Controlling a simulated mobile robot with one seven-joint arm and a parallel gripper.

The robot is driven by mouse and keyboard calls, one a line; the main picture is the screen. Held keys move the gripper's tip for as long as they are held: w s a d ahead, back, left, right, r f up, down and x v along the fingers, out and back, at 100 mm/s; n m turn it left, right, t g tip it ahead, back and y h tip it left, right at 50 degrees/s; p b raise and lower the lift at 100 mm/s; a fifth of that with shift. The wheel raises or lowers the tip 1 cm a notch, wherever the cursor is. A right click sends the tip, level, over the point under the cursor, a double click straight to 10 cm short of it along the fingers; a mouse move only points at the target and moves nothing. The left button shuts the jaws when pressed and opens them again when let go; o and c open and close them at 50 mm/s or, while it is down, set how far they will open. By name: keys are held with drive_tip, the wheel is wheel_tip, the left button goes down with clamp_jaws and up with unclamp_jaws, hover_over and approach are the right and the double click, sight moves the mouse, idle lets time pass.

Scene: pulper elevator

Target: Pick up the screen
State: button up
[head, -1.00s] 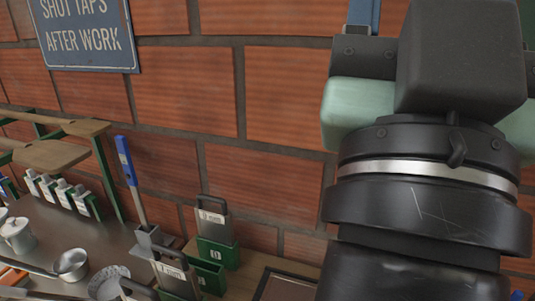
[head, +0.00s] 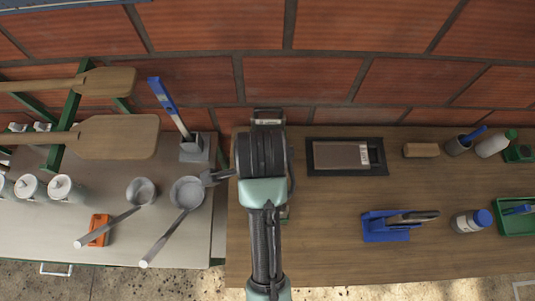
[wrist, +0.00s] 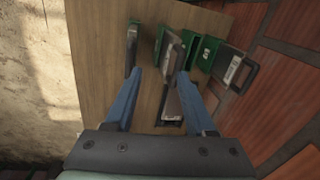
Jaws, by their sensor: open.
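Several flat dark screens with handles and white labels are in view; which one is meant, I cannot tell. One screen (head: 335,155) lies flat in a dark tray (head: 378,170) on the bench. In the wrist view, upright screens stand in green holders ahead of my gripper, one by the wall (wrist: 232,70) and one near the middle (wrist: 172,58). My gripper (wrist: 159,77) is open, its blue fingers apart and nothing seen between them but bench and screens farther off.
A wooden bench (head: 300,240) runs along the brick wall. To the right stand a blue stand (head: 380,228), a blue-capped jar (head: 470,222) and a green tray (head: 515,222). On the left are a metal table with ladles (head: 187,192) and wooden paddles (head: 115,137).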

drive_tip(key=s, duration=0.1)
drive_tip(key=s+d+m+g, duration=0.1)
drive_tip(key=s, duration=0.1)
drive_tip(key=shift+s+f+p, duration=0.1)
drive_tip(key=shift+s+p, duration=0.15)
drive_tip(key=shift+p, duration=0.05)
drive_tip(key=shift+s+d+f+g, duration=0.1)
drive_tip(key=shift+s+f+g, duration=0.1)
drive_tip(key=shift+f+g, duration=0.1)
wheel_tip(320, 180, down, 7)
drive_tip(key=b, duration=0.7)
drive_tip(key=shift+w+f, duration=0.1)
drive_tip(key=shift+d+f+p, duration=0.15)
drive_tip(key=shift+f+p, duration=0.9)
drive_tip(key=shift+f, duration=1.6)
clamp_jaws()
